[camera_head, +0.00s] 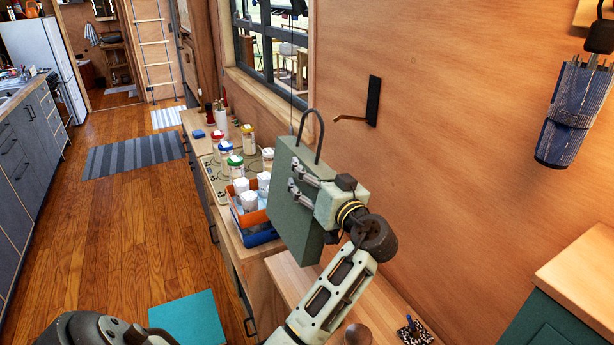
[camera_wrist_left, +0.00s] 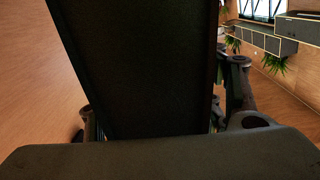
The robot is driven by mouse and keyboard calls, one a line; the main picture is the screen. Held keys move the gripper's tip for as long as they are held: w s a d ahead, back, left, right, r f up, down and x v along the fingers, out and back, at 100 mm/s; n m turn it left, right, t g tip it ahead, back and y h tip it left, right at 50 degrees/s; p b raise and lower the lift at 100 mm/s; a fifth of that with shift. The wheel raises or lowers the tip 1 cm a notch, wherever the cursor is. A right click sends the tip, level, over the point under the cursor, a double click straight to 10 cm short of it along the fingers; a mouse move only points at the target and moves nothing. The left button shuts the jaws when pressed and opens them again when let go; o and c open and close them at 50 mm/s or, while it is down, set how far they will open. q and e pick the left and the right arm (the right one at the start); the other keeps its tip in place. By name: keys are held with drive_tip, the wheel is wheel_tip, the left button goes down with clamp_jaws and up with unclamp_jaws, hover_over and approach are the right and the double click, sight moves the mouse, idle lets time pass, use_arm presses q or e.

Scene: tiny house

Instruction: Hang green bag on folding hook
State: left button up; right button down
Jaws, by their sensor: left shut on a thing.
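The green bag (camera_head: 290,205) is a flat, boxy bag with a dark loop handle on top, slightly tilted in the head view. My left gripper (camera_head: 305,188) is shut on the side of the bag and holds it up in front of the counter. In the left wrist view the bag (camera_wrist_left: 138,65) fills the middle as a dark panel between the fingers. The folding hook (camera_head: 371,103) is a dark wall plate with a brown arm folded out to the left. The bag's handle is left of and apart from the hook. My right gripper is not in view.
An orange bin (camera_head: 252,217) with white-topped jars stands on the wooden counter behind the bag, with a blue bin (camera_head: 262,238) below it. A rolled blue item (camera_head: 573,112) hangs on the wall at right. A green cabinet (camera_head: 560,322) stands at lower right. The wall around the hook is bare.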

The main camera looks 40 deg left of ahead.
use_arm(q)
drive_tip(key=shift+w+d+f+b, duration=0.1)
drive_tip(key=shift+w+d, duration=0.2)
drive_tip(key=shift+w, duration=0.45)
drive_tip(key=shift+w+d+b, duration=0.1)
drive_tip(key=shift+w+d, duration=0.2)
drive_tip(key=shift+w, duration=0.4)
drive_tip(key=shift+w+d+f+b, duration=0.1)
drive_tip(key=shift+w+d, duration=0.2)
drive_tip(key=shift+w, duration=0.45)
drive_tip(key=shift+w+d+b, duration=0.25)
drive_tip(key=shift+w+d, duration=0.1)
drive_tip(key=shift+w, duration=0.45)
drive_tip(key=shift+w+d+b, duration=0.3)
drive_tip(key=shift+w, duration=0.55)
drive_tip(key=shift+w+d+b, duration=0.25)
drive_tip(key=shift+w+d, duration=0.1)
drive_tip(key=shift+w, duration=0.45)
drive_tip(key=shift+w+d+f+b, duration=0.15)
drive_tip(key=shift+w+f+b, duration=0.25)
drive_tip(key=shift+b, duration=0.7)
drive_tip(key=shift+w+d+f+b, duration=0.15)
drive_tip(key=shift+f+b, duration=0.4)
drive_tip(key=shift+b, duration=0.5)
drive_tip(key=o, duration=2)
drive_tip(key=shift+o, duration=0.4)
drive_tip(key=shift+f, duration=0.15)
